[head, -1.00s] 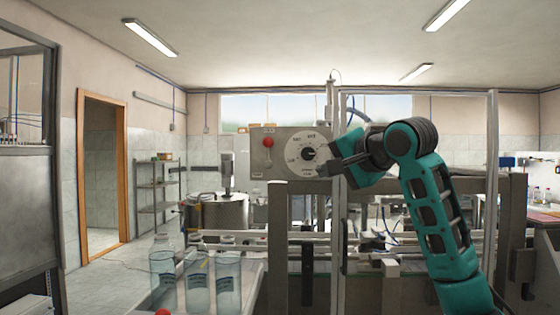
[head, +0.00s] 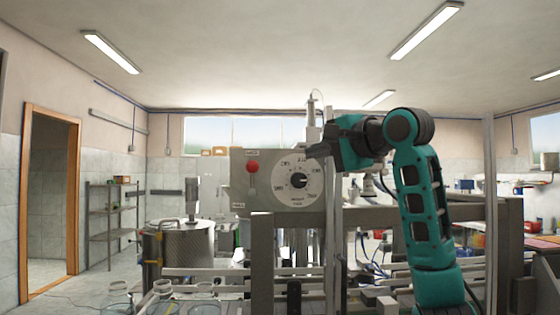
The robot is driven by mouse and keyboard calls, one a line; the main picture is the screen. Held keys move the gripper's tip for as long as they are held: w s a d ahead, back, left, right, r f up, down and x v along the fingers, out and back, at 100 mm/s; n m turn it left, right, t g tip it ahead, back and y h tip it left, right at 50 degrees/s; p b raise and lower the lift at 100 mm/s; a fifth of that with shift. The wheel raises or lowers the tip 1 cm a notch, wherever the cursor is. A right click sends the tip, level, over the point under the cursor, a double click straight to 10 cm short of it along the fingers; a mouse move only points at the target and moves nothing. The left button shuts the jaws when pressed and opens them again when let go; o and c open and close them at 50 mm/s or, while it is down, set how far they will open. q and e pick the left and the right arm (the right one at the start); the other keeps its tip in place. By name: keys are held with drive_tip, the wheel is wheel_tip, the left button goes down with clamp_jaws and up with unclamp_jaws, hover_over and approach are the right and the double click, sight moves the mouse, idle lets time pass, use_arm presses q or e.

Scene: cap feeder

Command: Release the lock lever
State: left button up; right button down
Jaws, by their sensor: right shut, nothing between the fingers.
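The lock lever has a red ball knob (head: 252,167) and sits at the top of a short upright slot on the left of the grey machine panel (head: 240,190). Small labels are above and below the slot. A round white dial (head: 297,200) with a black centre knob is right of it. My right gripper (head: 311,151) is at the panel's upper right, its dark fingers pointing left and shut. It is right of the red knob and slightly higher, clearly apart from it in the picture. My left gripper is out of view.
A clear guard with a grey upright post (head: 333,230) stands by the panel's right edge, close to my right arm. A steel drum (head: 190,243) is left of the panel. Glass jars (head: 118,298) are at the lower left. A grey beam (head: 430,213) runs behind my arm.

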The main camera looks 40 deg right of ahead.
sight(252, 179)
drive_tip(key=w, duration=0.3)
drive_tip(key=w+p, duration=0.1)
drive_tip(key=w, duration=0.2)
drive_tip(key=w+d+p, duration=0.1)
drive_tip(key=w, duration=0.2)
drive_tip(key=shift+w+f, duration=0.2)
drive_tip(key=shift+f, duration=0.2)
drive_tip(key=w+a, duration=0.1)
drive_tip(key=w, duration=0.1)
drive_tip(key=shift+w+a+f+p, duration=0.4)
drive_tip(key=shift+w+a+f, duration=0.15)
drive_tip(key=shift+w+a, duration=0.1)
drive_tip(key=shift+w, duration=0.1)
